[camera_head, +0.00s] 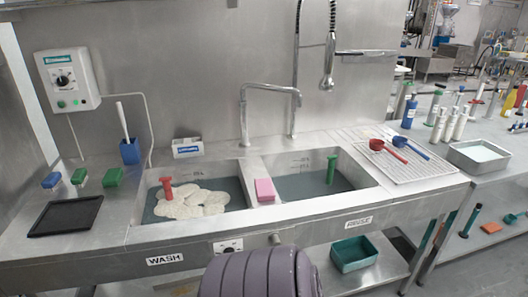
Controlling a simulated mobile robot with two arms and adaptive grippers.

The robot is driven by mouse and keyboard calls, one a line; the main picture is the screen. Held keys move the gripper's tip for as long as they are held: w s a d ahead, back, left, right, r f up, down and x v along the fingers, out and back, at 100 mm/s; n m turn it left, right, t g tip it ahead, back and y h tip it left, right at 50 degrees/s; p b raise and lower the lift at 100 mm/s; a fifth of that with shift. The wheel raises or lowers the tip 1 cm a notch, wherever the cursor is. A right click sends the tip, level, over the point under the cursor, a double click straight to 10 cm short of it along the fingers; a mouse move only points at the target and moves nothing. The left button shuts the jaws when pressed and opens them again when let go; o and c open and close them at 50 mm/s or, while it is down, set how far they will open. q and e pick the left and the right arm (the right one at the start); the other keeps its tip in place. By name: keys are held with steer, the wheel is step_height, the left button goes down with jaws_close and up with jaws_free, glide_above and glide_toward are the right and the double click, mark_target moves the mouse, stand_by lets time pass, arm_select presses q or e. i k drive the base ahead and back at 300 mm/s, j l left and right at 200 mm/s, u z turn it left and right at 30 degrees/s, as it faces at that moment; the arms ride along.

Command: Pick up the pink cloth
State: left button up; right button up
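The pink cloth (264,190) is a small folded-looking block on the divider between the two sink basins, near the front. It lies beside the foamy wash basin (146,215) on its left and the rinse basin (368,185) on its right. Nothing covers it. Neither of my grippers is in view.
White foam and a red-handled tool (167,188) are in the wash basin. A green-handled tool (331,168) stands in the rinse basin. A tall faucet (243,110) rises behind the divider.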

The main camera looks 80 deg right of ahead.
mark_target(264, 187)
steer(key=z, duration=2.75)
